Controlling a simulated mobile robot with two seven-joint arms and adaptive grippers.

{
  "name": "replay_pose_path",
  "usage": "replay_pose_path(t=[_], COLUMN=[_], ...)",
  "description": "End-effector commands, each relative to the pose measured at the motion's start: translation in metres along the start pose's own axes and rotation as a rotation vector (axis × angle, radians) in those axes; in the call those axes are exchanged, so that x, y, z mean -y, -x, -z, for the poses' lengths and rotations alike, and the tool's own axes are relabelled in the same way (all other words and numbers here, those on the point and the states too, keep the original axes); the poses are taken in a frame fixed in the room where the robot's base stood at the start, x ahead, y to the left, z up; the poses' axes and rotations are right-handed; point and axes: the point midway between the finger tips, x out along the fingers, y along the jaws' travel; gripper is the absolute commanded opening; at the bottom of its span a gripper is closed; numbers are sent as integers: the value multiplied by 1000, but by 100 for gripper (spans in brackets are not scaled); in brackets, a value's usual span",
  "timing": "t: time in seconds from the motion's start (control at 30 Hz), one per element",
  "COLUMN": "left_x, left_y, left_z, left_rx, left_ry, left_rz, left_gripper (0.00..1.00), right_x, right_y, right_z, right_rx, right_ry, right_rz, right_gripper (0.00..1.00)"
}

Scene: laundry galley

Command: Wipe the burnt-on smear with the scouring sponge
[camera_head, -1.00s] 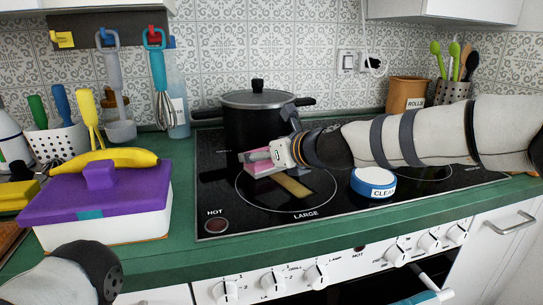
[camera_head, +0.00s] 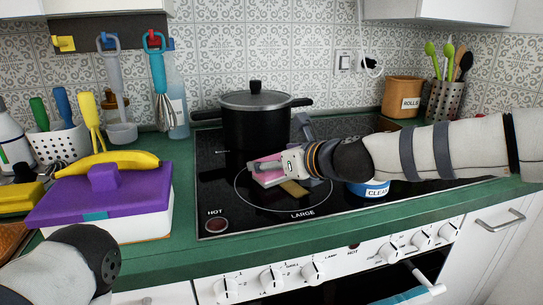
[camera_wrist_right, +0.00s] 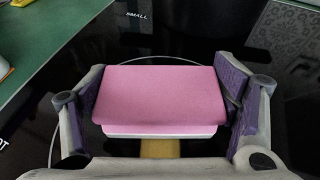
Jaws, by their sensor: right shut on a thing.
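A pink sponge with a white layer (camera_wrist_right: 165,95) is between the two purple-padded fingers of my right gripper (camera_wrist_right: 162,92) in the right wrist view. In the head view the right gripper (camera_head: 270,168) is shut on this sponge (camera_head: 266,175), low over the ringed large zone of the black hob (camera_head: 222,190). The brownish-yellow smear (camera_head: 293,188) lies on the hob beside the sponge, partly covered by the gripper. It also shows below the sponge in the wrist view (camera_wrist_right: 160,148). I cannot tell whether the sponge touches the glass. My left gripper is outside the view.
A black lidded pot (camera_head: 255,122) stands behind the sponge. A blue-and-white tub labelled CLEAN (camera_head: 372,189) stands right, partly behind my right arm. A purple-lidded box (camera_head: 75,200) with a banana (camera_head: 110,161) is left. Green counter (camera_head: 180,160) lies left of the hob.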

Motion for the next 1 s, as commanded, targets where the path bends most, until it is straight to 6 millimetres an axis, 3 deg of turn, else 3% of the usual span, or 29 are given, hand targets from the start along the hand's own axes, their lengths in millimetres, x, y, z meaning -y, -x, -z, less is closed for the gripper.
replay_pose_path(t=[0.17,0.63,1.0], left_x=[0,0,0], left_y=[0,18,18], left_z=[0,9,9], left_rx=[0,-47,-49], left_ry=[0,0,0], left_rz=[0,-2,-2], left_gripper=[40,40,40], right_x=[0,0,0], right_y=[0,40,43], right_z=[1,16,19], right_rx=[-1,0,0], right_ry=[-1,-1,-1], right_rz=[0,0,0], right_gripper=[27,27,27])
